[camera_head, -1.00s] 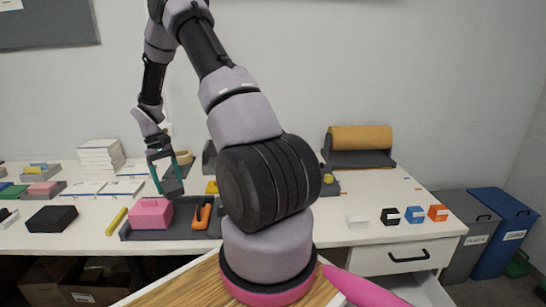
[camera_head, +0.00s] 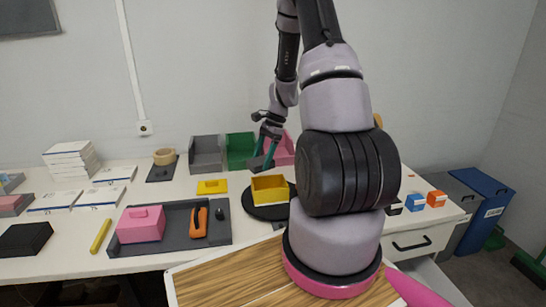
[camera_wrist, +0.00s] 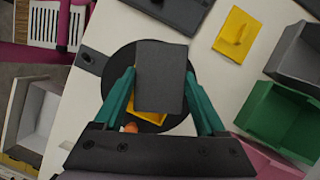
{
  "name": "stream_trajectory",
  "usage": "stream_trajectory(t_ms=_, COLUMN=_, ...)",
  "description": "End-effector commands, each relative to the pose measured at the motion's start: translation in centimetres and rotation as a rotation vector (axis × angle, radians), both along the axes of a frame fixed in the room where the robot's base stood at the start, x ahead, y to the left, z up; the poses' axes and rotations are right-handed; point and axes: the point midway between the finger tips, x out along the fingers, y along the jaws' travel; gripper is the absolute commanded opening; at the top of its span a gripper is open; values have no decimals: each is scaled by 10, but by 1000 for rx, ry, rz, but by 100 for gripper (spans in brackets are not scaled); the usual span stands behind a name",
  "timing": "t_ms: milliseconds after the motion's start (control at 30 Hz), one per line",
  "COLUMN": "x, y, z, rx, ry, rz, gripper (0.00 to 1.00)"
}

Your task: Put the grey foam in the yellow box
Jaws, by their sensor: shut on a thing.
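The grey foam is a dark grey flat block (camera_wrist: 161,78) held between the teal fingers of my gripper (camera_wrist: 158,70), which is shut on it. In the head view, my gripper (camera_head: 264,150) is raised above and slightly behind the open yellow box (camera_head: 270,190), and the foam (camera_head: 257,163) hangs at its fingertips. The box stands on a round black disc (camera_head: 254,212). In the wrist view, the foam covers most of the box, and only some yellow edges (camera_wrist: 150,121) show below it. The box interior is largely hidden.
Grey (camera_head: 206,152), green (camera_head: 240,150) and pink (camera_head: 283,150) open boxes stand behind the yellow box. A yellow lid (camera_head: 212,187) lies to its left. A dark tray (camera_head: 178,240) holds a pink block (camera_head: 141,226) and an orange-handled tool (camera_head: 198,222).

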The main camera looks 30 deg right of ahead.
Motion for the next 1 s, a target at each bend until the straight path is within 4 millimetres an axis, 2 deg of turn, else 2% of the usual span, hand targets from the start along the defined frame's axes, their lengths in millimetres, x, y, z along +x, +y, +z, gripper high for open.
stream_trajectory(t_ms=33, x=-3, y=-10, z=2, rx=0, ry=6, rz=-117, gripper=22)
stream_trajectory(t_ms=100, x=-5, y=-20, z=3, rx=2, ry=11, rz=-243, gripper=22)
stream_trajectory(t_ms=233, x=-7, y=-29, z=2, rx=3, ry=18, rz=-359, gripper=22)
stream_trajectory(t_ms=367, x=-7, y=-30, z=-4, rx=4, ry=20, rz=-375, gripper=22)
stream_trajectory(t_ms=800, x=-7, y=-30, z=-45, rx=5, ry=21, rz=-369, gripper=22)
stream_trajectory(t_ms=1000, x=-7, y=-29, z=-58, rx=5, ry=19, rz=-369, gripper=22)
